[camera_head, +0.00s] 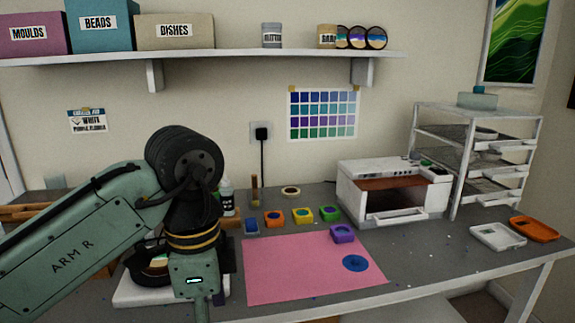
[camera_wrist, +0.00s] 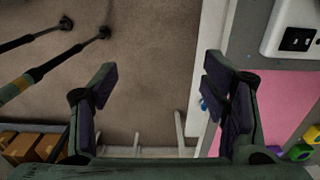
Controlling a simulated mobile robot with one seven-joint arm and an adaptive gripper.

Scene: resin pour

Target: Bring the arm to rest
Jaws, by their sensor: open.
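My arm reaches in from the left of the head view, bent at a dark joint and hanging down over the front left of the bench. My gripper shows in the wrist view (camera_wrist: 158,82), its two dark-padded fingers wide apart with nothing between them. Below it is mostly brown floor, with the bench edge close to the right finger. In the head view the fingertips cannot be made out. A pink mat (camera_head: 290,277) lies on the bench to the right of my arm. A purple cup (camera_head: 342,234) and a blue disc (camera_head: 355,263) are on it.
Several small coloured cups, one of them orange (camera_head: 273,217), stand behind the mat. A white oven-like box (camera_head: 392,190), a wire rack (camera_head: 487,120), a white tray (camera_head: 497,236) and an orange tray (camera_head: 534,229) are at right. My arm partly covers a dark round item on a white base (camera_head: 130,297).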

